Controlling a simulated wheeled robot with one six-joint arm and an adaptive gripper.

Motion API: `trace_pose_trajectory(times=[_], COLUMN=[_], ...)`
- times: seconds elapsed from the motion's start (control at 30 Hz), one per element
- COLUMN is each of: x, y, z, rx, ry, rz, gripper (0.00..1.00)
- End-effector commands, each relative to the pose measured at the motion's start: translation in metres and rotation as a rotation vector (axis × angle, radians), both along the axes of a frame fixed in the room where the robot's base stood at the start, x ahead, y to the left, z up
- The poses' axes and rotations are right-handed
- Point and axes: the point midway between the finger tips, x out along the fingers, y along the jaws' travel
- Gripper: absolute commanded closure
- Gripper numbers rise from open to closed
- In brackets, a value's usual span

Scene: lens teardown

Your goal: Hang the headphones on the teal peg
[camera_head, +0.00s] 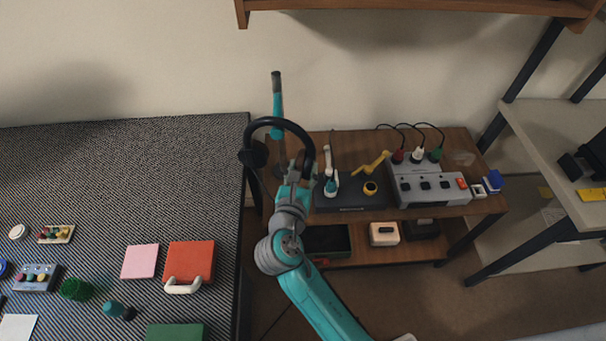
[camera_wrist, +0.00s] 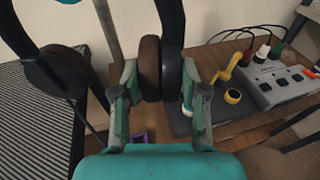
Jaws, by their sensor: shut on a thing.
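The headphones (camera_head: 299,131) are black with brown ear pads; they are upright, with the headband arching over the top. My gripper (camera_head: 305,172) is shut on the right ear cup, whose brown pad (camera_wrist: 150,68) sits between the fingers (camera_wrist: 156,95) in the wrist view. The other ear cup (camera_wrist: 58,72) hangs free at the left. The teal peg (camera_head: 276,92) is on a grey post (camera_wrist: 108,30) behind the headphones. The headband crosses in front of the peg's lower part in the head view; I cannot tell whether they touch.
A wooden bench (camera_head: 464,207) holds a grey switch box (camera_head: 429,184) with plugs, a dark mat (camera_head: 350,201) and a yellow tool (camera_head: 372,164). A patterned table (camera_head: 120,200) stands at the left, with a red box (camera_head: 190,258). A shelf (camera_head: 420,5) is above.

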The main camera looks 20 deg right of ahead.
Motion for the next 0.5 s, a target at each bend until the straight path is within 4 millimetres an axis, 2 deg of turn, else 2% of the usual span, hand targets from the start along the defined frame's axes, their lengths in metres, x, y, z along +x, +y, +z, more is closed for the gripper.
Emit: trace_pose_trajectory(times=[0.5], x=[0.026], y=[-0.008], z=[-0.001], rx=[-0.001], ry=[-0.001], rz=[0.0], gripper=[1.0])
